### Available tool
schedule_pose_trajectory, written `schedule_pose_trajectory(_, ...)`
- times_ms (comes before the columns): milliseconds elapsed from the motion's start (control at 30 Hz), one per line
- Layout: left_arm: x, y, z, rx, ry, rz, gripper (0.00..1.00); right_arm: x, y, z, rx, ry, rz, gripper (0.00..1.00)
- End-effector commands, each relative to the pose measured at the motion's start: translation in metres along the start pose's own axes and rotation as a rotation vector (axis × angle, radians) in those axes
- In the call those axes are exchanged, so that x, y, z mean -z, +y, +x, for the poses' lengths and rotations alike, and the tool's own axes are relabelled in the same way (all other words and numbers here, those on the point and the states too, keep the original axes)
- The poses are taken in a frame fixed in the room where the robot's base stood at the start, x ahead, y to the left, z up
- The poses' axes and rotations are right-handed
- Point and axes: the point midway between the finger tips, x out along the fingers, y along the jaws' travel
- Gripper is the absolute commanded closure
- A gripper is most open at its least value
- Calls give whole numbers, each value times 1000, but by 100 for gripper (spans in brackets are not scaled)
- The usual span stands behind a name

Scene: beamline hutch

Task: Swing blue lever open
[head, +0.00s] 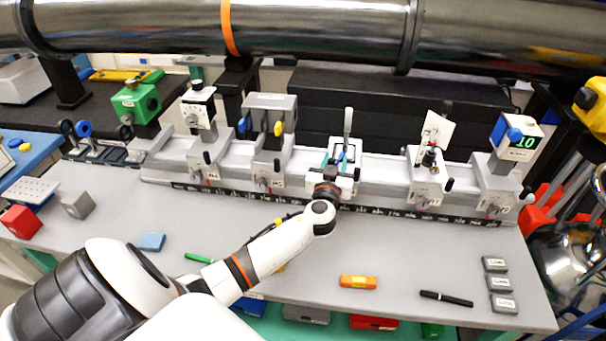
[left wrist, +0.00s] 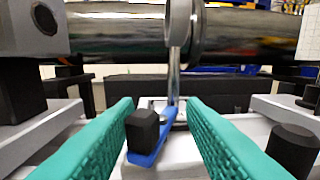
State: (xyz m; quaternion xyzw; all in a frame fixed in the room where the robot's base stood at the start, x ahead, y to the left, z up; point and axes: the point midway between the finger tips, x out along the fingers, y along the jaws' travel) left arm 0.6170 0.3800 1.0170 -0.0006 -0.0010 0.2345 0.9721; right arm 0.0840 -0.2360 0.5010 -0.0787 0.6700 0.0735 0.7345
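The blue lever (left wrist: 158,150) lies on a pale block at the middle of the left wrist view. A black knob (left wrist: 142,130) stands at its near left end. A shiny upright metal post (left wrist: 177,55) rises behind it. In the head view my left gripper (head: 338,160) reaches the middle carriage of the rail, where fingers and wrist mostly hide the lever. My right gripper is in neither view.
The rail (head: 382,172) carries several other carriages, including one with a display (head: 525,142) at right. A big steel pipe (head: 320,30) crosses above. On the grey bench lie an orange block (head: 358,282), a black pen (head: 446,298) and a blue block (head: 152,242).

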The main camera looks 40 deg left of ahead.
Motion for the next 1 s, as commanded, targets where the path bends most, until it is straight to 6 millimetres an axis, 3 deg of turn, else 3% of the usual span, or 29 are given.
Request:
schedule_pose_trajectory(100,-4,-5,0,-86,2,0,64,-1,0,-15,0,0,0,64)
schedule_pose_trajectory(167,4,-4,-12,-78,2,-2,64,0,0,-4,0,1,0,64)
schedule_pose_trajectory(767,4,-11,-124,-78,4,-3,64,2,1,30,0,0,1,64)
schedule_pose_trajectory(1000,35,6,-152,-119,219,55,64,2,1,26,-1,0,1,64)
